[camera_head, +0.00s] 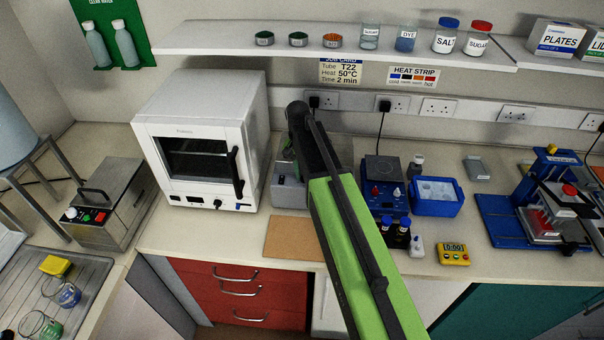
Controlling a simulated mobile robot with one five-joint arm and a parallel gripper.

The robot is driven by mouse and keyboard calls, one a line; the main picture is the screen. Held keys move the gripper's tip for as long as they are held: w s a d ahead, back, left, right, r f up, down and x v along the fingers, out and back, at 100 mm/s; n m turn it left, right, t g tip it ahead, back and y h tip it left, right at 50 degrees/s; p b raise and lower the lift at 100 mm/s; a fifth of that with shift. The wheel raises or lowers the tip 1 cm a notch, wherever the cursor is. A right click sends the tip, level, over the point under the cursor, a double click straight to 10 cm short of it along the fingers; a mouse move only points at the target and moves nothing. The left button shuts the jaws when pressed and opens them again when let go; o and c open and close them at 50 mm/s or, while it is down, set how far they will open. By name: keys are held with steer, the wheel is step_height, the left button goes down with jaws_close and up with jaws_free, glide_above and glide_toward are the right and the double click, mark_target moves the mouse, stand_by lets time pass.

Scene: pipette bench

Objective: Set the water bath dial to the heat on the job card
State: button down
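The water bath appears to be the steel box (112,205) at the left of the bench, with a handled lid on it. On its front are a white dial (70,214), a green button and a red button. The dial's setting is too small to read. The job card (341,72) hangs below the shelf and reads Tube T22, Heat 50°C, Time 2 min; its top is partly cut off by the shelf. My green and black arm reaches up the middle, well right of the steel box. My gripper's fingers do not show.
A white oven (202,145) stands between the steel box and my arm. My arm partly hides a grey device (289,194). A heat strip chart (413,77) hangs beside the card. A blue device (384,185), a blue tray (437,197) and a yellow timer (454,253) stand at right.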

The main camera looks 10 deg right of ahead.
steer(key=m, duration=0.4)
steer(key=shift+w+m, duration=0.15)
steer(key=shift+m, duration=0.15)
stand_by(0.5)
steer(key=c, duration=1.5)
jaws_free()
steer(key=shift+f, duration=0.1)
steer(key=shift+o, duration=0.2)
steer(key=shift+r, duration=0.3)
step_height(320, 180, up, 17)
steer(key=p, duration=1.7)
steer(key=shift+w+a, duration=0.35)
steer(key=shift+w, duration=0.1)
